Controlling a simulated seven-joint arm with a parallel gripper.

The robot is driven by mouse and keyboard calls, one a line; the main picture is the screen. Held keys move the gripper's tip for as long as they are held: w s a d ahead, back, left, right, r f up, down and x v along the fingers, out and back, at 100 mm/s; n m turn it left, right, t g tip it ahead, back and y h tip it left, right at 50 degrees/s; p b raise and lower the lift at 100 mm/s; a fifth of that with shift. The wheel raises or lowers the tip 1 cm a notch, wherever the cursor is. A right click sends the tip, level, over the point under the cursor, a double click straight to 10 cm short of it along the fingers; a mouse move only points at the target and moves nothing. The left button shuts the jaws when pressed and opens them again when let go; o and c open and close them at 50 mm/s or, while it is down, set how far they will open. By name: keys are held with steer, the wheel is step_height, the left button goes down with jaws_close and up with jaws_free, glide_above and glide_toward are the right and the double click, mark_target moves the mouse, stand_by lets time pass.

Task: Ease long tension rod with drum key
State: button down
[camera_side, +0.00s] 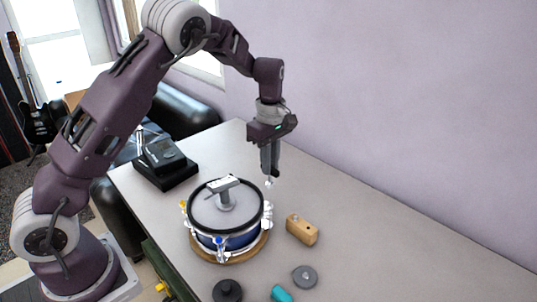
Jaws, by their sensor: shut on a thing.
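A blue snare drum (228,240) with a dark rim and grey head stands on a round wooden board (262,246) on the table. Silver tension hardware shows at its right side (267,212) and front (220,246), and a yellowish piece at its left (184,206). Which rod is the long one is too small to tell. My gripper (269,178) points down just behind the drum's right edge, above the rim. It is shut on a small silver piece, seemingly the drum key (269,184). Whether the key touches a rod cannot be told.
A grey stand with a pale top plate (224,185) rises from the drum head. A wooden block (301,229), grey disc (305,276), dark round piece (227,291) and teal object (281,293) lie nearby. A black device (166,164) sits back left. The table's right is clear.

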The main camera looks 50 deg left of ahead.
mark_target(270, 182)
steer(key=shift+f, duration=3.35)
steer(key=c, duration=2)
jaws_free()
steer(key=shift+c, duration=0.2)
jaws_close()
